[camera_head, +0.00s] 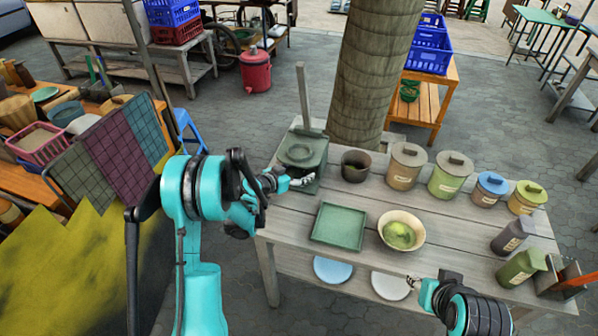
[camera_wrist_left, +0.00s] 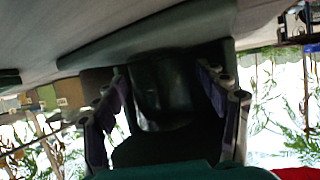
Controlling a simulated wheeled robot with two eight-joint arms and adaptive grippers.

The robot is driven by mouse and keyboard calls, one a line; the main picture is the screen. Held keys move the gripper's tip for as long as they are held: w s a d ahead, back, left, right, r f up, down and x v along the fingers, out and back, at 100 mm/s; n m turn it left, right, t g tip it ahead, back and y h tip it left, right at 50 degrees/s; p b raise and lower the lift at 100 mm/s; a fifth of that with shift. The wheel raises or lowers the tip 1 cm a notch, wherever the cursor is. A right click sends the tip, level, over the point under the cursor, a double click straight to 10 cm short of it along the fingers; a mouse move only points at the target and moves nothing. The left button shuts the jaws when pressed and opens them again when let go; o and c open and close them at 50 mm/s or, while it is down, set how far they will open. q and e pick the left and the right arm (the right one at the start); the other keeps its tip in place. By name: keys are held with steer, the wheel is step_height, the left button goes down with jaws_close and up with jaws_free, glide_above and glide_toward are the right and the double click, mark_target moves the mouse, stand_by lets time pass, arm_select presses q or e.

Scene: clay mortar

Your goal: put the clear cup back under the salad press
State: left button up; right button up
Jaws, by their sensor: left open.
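The salad press (camera_head: 302,152) is a green box with an upright wooden post at the back left of the table. My left gripper (camera_head: 306,180) is at its front, with fingers pointing toward it. In the left wrist view the open fingers (camera_wrist_left: 165,95) stand either side of a dark, glossy, cup-like shape (camera_wrist_left: 160,85), probably the clear cup; contact cannot be told. In the head view that cup is not distinguishable, hidden by the press and gripper. My right gripper (camera_head: 415,283) is near the table's front edge; its fingers are too small to read.
A dark brown pot (camera_head: 355,166) stands right of the press. A green tray (camera_head: 339,226) and a bowl with green contents (camera_head: 401,231) lie in front. Several lidded canisters (camera_head: 450,176) line the back right. A tree trunk (camera_head: 370,70) rises behind the table.

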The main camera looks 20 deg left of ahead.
arm_select(q)
steer(key=shift+s+a+r, duration=0.1)
steer(key=shift+s+r, duration=0.1)
steer(key=shift+r, duration=0.05)
steer(key=p+v, duration=0.4)
steer(key=v, duration=0.7)
steer(key=shift+s, duration=0.2)
steer(key=s+d+r+g, duration=0.2)
steer(key=s+d+r, duration=0.2)
steer(key=d+r, duration=0.15)
steer(key=s+d+r+n+g+y, duration=0.1)
steer(key=s+r+n+y, duration=0.1)
steer(key=s, duration=0.9)
steer(key=s+d+r+n+g+y, duration=0.1)
steer(key=s+r+n+g+y, duration=0.1)
steer(key=s, duration=1)
steer(key=shift+r+n+y, duration=0.4)
steer(key=shift+r+y, duration=0.4)
steer(key=shift+r, duration=0.15)
